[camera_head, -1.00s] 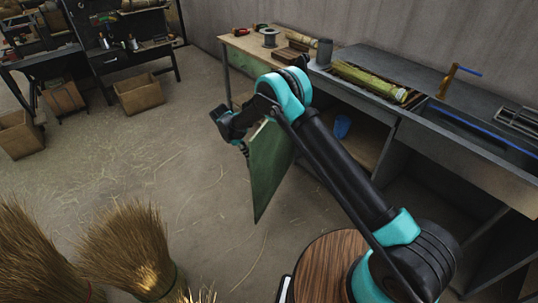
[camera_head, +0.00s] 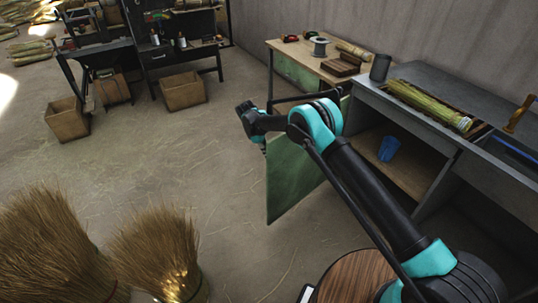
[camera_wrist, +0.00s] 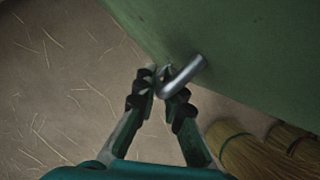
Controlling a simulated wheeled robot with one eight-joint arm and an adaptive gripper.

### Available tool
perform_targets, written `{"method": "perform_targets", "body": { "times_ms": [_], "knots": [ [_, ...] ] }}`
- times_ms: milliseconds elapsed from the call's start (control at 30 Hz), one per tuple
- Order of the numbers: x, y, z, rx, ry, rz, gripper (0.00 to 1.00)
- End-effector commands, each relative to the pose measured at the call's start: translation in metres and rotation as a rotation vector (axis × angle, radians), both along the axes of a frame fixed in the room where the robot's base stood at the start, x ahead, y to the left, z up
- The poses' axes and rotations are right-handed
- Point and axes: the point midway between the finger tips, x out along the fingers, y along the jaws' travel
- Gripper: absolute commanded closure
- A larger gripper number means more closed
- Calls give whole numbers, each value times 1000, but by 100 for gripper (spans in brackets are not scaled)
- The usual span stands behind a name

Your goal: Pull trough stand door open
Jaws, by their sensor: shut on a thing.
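The green trough stand door (camera_head: 296,178) stands swung out from the grey trough stand (camera_head: 448,133), leaving the compartment beside it open. In the wrist view the door (camera_wrist: 245,45) fills the upper right, with a bent metal handle (camera_wrist: 192,72) on its face. My gripper (camera_wrist: 163,84) is shut on the free end of this handle. In the head view my gripper (camera_head: 263,146) is at the door's outer edge, partly hidden by my own arm.
A blue cup (camera_head: 389,148) stands on the shelf inside the stand. A wooden-topped table (camera_head: 300,62) adjoins it. Straw brooms (camera_head: 150,250) stand at the lower left, and also show in the wrist view (camera_wrist: 245,150). The straw-littered floor left of the door is clear.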

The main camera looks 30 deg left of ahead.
Motion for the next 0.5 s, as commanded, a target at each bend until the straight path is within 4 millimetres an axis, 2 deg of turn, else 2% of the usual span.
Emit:
{"method": "perform_targets", "body": {
  "times_ms": [33, 67, 200, 500],
  "knots": [
    [-6, 4, -1, 4, 8, 7, 100],
    [-6, 4, -1, 4, 8, 7, 87],
    [-5, 3, -1, 4, 6, 6, 70],
    [-2, 2, 0, 2, 3, 3, 69]
  ]
}}
